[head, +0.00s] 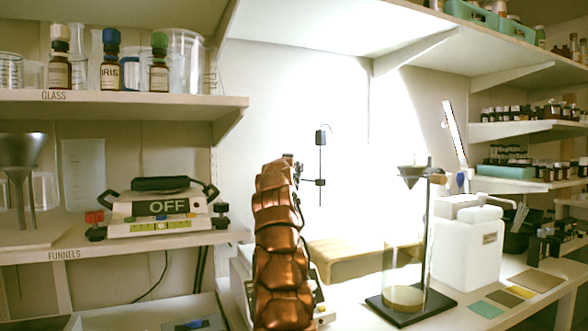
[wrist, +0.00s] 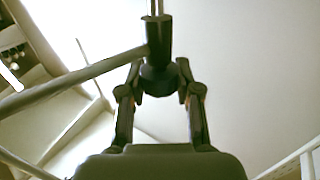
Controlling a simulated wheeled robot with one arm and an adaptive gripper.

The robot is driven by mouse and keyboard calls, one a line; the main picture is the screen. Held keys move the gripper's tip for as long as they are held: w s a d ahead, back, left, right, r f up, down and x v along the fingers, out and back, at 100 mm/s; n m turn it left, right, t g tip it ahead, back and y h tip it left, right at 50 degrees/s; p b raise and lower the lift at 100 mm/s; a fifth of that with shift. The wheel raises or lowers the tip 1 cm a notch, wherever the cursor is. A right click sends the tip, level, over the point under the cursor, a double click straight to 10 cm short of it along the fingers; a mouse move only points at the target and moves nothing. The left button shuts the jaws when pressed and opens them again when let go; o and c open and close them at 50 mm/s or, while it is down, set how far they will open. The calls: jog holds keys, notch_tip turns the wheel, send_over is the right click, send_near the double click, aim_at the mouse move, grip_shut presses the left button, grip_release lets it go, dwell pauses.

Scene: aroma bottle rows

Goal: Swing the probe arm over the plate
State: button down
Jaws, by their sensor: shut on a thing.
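In the wrist view my gripper (wrist: 158,78) is shut on a dark cylindrical piece of the probe arm (wrist: 158,42). A grey rod (wrist: 75,84) runs from this piece to the lower left, and a thin rod rises from its top. In the head view a thin upright rod with black fittings (head: 320,138) shows just right of my copper arm; my arm hides the gripper and its grip there. A white device (head: 240,285), possibly the one with the plate, stands behind my arm. Its top is mostly hidden, so I cannot tell whether the probe is over it.
A wooden block (head: 350,258) lies right of my arm. A funnel stand (head: 428,240) with a glass cylinder is farther right, beside a white jug (head: 468,245). A device marked OFF (head: 165,207) sits on the left shelf, below a shelf of bottles (head: 110,70).

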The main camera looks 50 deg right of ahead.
jog(key=c, duration=0.8)
grip_release()
jog(key=shift+o, duration=0.2)
jog(key=shift+a+r, duration=0.1)
jog(key=shift+a+r, duration=0.25)
jog(key=shift+r, duration=0.05)
jog(key=shift+s+a+r, duration=0.25)
jog(key=shift+s+a, duration=0.1)
jog(key=shift+s+a+f, duration=0.15)
jog(key=shift+a, duration=0.1)
jog(key=shift+f, duration=0.1)
